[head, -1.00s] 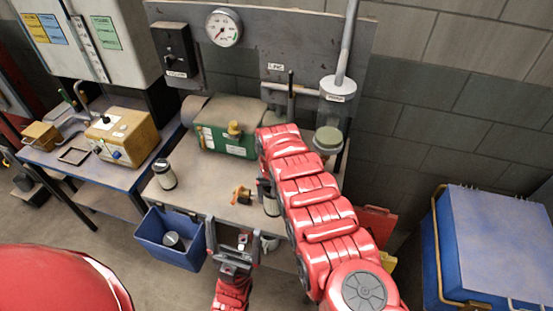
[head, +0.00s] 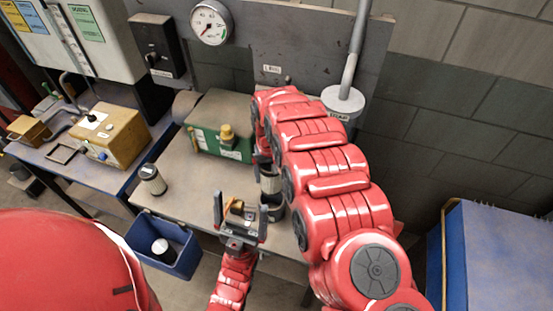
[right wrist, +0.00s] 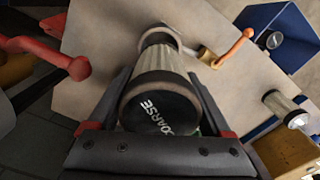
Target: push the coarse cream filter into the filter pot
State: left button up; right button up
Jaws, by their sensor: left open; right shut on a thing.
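The coarse cream filter (right wrist: 160,82) has a black end cap lettered COARSE facing the right wrist camera. My right gripper (right wrist: 160,108) is shut on it. In the head view the filter (head: 268,180) shows only partly beside my right arm, above the bench. Just past its far end, the right wrist view shows a grey ring-like part (right wrist: 158,36); I cannot tell whether it is the filter pot, or whether the filter enters it. My left gripper (head: 240,222) is open and empty at the bench's front edge.
A green machine (head: 220,135) stands at the back. A small orange-handled part (right wrist: 228,50) lies near the filter. A blue cabinet (head: 500,250) is at right.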

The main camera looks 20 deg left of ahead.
jog(key=shift+w, duration=0.15)
jog(key=shift+s+f, duration=0.2)
jog(key=shift+f, duration=0.4)
notch_tip(320, 180, down, 4)
jog(key=shift+w+f+b, duration=0.1)
jog(key=shift+f+b, duration=0.05)
jog(key=shift+b, duration=0.8)
jog(key=shift+r, duration=0.25)
jog(key=shift+f, duration=0.1)
jog(key=shift+f, duration=0.45)
jog(key=shift+b, duration=0.4)
